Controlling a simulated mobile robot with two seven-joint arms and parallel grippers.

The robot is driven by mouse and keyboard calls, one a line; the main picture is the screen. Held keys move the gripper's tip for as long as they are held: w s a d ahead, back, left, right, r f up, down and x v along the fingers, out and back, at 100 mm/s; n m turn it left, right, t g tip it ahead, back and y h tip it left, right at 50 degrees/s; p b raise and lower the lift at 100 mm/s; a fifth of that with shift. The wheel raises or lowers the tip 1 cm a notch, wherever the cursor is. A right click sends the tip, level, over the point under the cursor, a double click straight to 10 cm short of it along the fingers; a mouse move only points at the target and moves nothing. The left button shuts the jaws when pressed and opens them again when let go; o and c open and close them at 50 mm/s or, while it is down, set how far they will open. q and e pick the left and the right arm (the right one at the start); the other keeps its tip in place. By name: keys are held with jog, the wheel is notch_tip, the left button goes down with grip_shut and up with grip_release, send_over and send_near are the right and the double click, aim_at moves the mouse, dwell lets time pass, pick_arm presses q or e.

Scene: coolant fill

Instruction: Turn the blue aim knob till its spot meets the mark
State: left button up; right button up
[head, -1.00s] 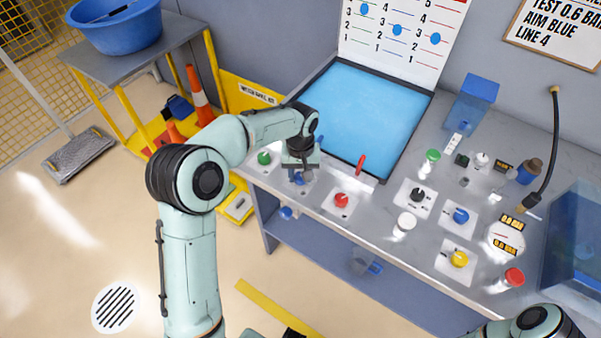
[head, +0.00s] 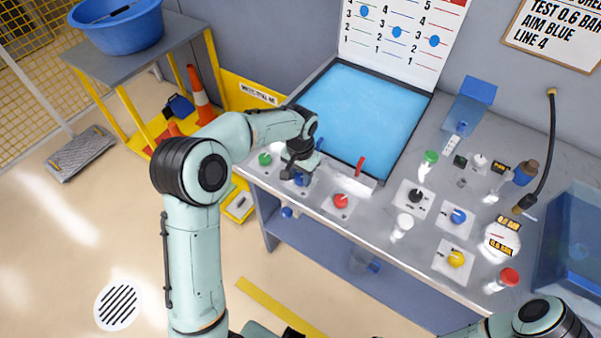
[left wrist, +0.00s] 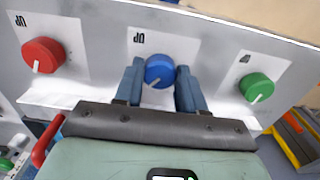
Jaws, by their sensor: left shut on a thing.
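The blue aim knob (left wrist: 159,70) sits on a white plate marked UP in the left wrist view, between a red and a green knob. Its white pointer line slants toward the lower left there. My left gripper (left wrist: 160,88) has a finger on each side of this knob and is shut on it. In the head view my left gripper (head: 299,172) is at the front edge of the bench, with the blue knob (head: 302,181) partly hidden under it. I cannot make out a spot or its mark. My right gripper is out of view.
The red knob (head: 341,200) and green knob (head: 265,159) flank the gripper closely. A blue-filled tank (head: 362,112) lies behind, with a red lever (head: 361,165) at its front. Another blue knob (head: 458,216), a yellow knob (head: 456,258) and bottles stand to the right.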

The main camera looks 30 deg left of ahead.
aim_at(300, 177)
pick_arm(q)
jog(key=shift+m, duration=0.3)
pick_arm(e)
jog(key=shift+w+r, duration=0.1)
pick_arm(q)
jog(key=o, duration=1.1)
jog(key=shift+c, duration=0.2)
notch_tip(300, 177, up, 14)
jog(key=p, duration=0.1)
jog(key=shift+f, duration=0.25)
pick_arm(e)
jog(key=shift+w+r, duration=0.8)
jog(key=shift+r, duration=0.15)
